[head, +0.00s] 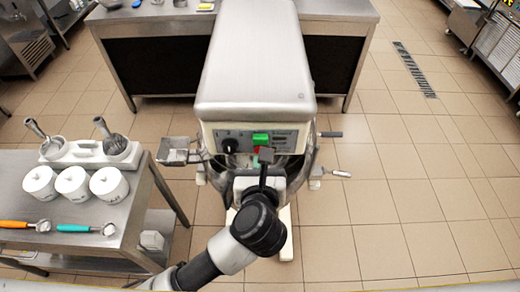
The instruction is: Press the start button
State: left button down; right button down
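The white machine (256,60) stands in the middle of the head view with its control panel facing me. The green button (261,139) is on the panel, right of a black knob (229,145). A red part below the green button is mostly hidden behind my gripper. My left gripper (266,155) is raised in front of the panel, its tip just below the green button in the picture. Its fingers look closed together, with nothing between them. I cannot tell whether the tip touches the panel. My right gripper is out of view.
A steel table at left (130,215) holds white lidded jars (72,183), a holder with scoops (90,152) and two scoops with orange and teal handles. A steel counter (150,22) stands behind the machine. Handles stick out from the machine's sides.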

aim_at(260, 141)
pick_arm(q)
jog(key=x, duration=0.3)
jog(key=r+x, duration=0.1)
jog(key=shift+w+f+b, duration=0.15)
jog(key=shift+w+b, duration=0.2)
jog(key=shift+w, duration=0.45)
